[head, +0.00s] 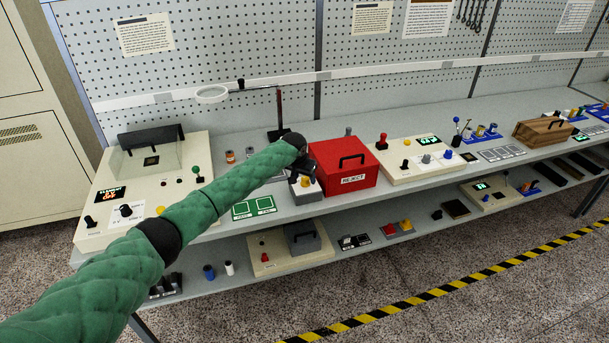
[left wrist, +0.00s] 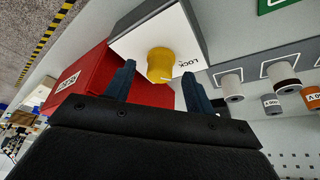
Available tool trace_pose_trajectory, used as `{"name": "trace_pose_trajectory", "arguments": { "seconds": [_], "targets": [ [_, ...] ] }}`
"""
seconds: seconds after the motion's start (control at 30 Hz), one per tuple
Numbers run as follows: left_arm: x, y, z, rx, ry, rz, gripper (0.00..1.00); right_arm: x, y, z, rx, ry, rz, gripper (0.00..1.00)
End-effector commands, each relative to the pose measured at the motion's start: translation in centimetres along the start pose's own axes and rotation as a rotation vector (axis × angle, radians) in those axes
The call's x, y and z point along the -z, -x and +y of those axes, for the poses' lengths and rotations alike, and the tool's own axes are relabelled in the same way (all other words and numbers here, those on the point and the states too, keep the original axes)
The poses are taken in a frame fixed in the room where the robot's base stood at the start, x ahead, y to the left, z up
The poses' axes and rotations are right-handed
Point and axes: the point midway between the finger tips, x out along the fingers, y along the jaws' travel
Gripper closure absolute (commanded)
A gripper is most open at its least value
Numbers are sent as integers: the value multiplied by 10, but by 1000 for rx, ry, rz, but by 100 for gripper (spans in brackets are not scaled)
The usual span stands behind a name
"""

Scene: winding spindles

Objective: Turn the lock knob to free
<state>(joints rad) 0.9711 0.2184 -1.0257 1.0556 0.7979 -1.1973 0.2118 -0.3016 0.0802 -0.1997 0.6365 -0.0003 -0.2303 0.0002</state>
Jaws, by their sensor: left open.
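The lock knob (left wrist: 160,62) is yellow and stands on the white top of a small grey lock box (left wrist: 143,38) printed "LOCK". In the head view the yellow knob (head: 306,181) shows just below my left gripper (head: 304,165), at the front of the bench beside the red box. In the left wrist view my left gripper (left wrist: 160,82) is open, with one dark finger on each side of the knob. Gaps show between the fingers and the knob; whether the tips reach down around it, I cannot tell. My right gripper is not in view.
The red REJECT box (head: 343,166) stands close to the right of the lock box. A green-marked pad (head: 254,207) lies to its left. Several spools, including an orange one (left wrist: 311,97), stand nearby. A cream panel (head: 414,158) with knobs is farther right.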

Motion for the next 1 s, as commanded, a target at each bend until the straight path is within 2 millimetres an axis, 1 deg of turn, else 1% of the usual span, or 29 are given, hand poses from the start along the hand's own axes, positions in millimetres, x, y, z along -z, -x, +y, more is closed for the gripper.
{"name": "trace_pose_trajectory", "arguments": {
  "seconds": [0.03,0.2,0.43,0.47,0.6,0.67,0.7,0.87,1.0],
  "targets": [
    [1,-3,0,0,1,-1,46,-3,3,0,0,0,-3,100],
    [0,-10,0,0,1,1,46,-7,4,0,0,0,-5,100],
    [0,-11,0,0,1,1,46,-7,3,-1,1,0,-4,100],
    [0,-11,0,0,1,1,48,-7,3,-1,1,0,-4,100],
    [0,-11,0,0,1,1,75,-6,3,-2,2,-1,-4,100],
    [0,-11,0,0,0,1,87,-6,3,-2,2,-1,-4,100],
    [0,-11,0,0,1,1,90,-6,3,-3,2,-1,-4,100],
    [0,-11,0,-2,-5,1,90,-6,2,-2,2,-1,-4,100],
    [-1,-12,0,-13,-32,2,90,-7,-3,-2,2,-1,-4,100]
  ]
}}
